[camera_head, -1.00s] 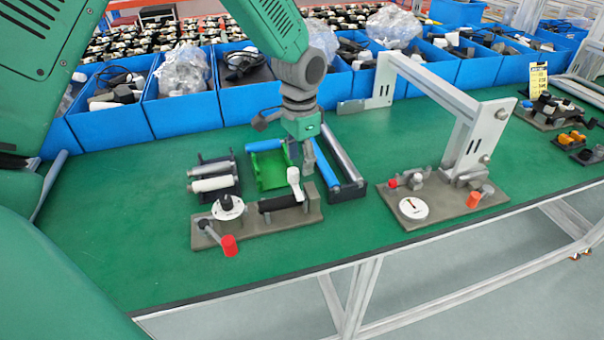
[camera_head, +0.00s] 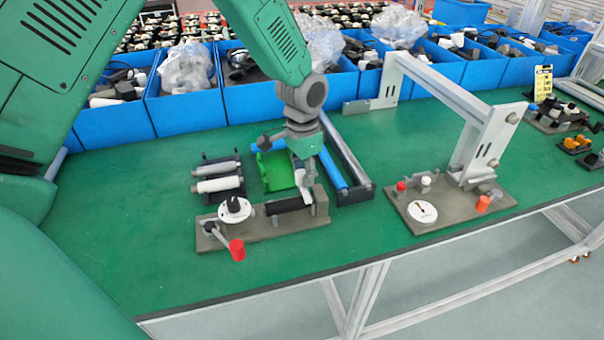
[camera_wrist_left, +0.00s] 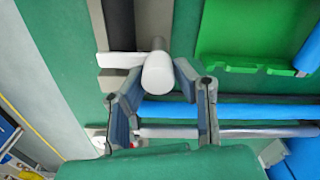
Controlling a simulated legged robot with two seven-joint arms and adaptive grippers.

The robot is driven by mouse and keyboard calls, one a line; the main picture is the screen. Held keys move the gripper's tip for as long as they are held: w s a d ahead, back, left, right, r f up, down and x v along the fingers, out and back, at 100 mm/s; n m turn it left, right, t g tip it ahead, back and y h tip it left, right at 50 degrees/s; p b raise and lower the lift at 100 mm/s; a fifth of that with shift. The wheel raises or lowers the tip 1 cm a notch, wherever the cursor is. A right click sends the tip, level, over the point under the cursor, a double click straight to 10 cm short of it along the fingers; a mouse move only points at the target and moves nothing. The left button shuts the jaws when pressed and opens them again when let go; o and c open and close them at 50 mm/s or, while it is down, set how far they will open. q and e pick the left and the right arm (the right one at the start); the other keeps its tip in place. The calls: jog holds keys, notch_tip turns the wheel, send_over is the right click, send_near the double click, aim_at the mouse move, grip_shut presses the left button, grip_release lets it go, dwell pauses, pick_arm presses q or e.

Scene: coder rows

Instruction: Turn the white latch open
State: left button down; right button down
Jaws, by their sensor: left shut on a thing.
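The white latch (camera_head: 300,180) stands on the grey-brown base plate (camera_head: 270,228) of the near fixture, at the right end of a black bar. In the left wrist view the white latch (camera_wrist_left: 158,72) shows as a rounded post with a flat arm pointing left. My left gripper (camera_head: 304,173) has come down onto it from above. Its two fingers (camera_wrist_left: 158,85) are on either side of the latch's post and shut on it. The gripper hides part of the latch in the head view. My right gripper is in neither view.
The fixture also carries a white dial (camera_head: 234,212) and a red-tipped lever (camera_head: 237,249). A green tray (camera_head: 275,170) and blue roller (camera_head: 331,165) lie close behind. Another fixture (camera_head: 452,204) with a tall grey frame stands right. Blue bins (camera_head: 185,107) line the back.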

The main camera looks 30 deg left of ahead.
pick_arm(q)
jog(key=shift+s+a+f, duration=0.25)
jog(key=shift+s+a, duration=0.15)
jog(key=shift+a, duration=0.05)
jog(key=shift+d, duration=0.5)
jog(key=shift+a+n+p, duration=0.3)
jog(key=shift+a, duration=0.05)
jog(key=n+p, duration=0.2)
jog(key=shift+d+r+n, duration=0.2)
jog(key=shift+n, duration=0.2)
jog(key=n+p, duration=0.1)
jog(key=n, duration=0.1)
jog(key=shift+a+n+p, duration=0.1)
jog(key=shift+n+p, duration=0.2)
jog(key=shift+p, duration=0.1)
jog(key=n+p, duration=0.1)
jog(key=n, duration=0.1)
jog(key=shift+n, duration=0.4)
jog(key=n+p, duration=0.2)
jog(key=n, duration=0.2)
jog(key=shift+f, duration=0.1)
jog(key=n+p, duration=0.1)
jog(key=n, duration=0.4)
jog(key=shift+p, duration=0.35)
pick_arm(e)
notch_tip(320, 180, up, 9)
pick_arm(q)
jog(key=shift+n, duration=0.3)
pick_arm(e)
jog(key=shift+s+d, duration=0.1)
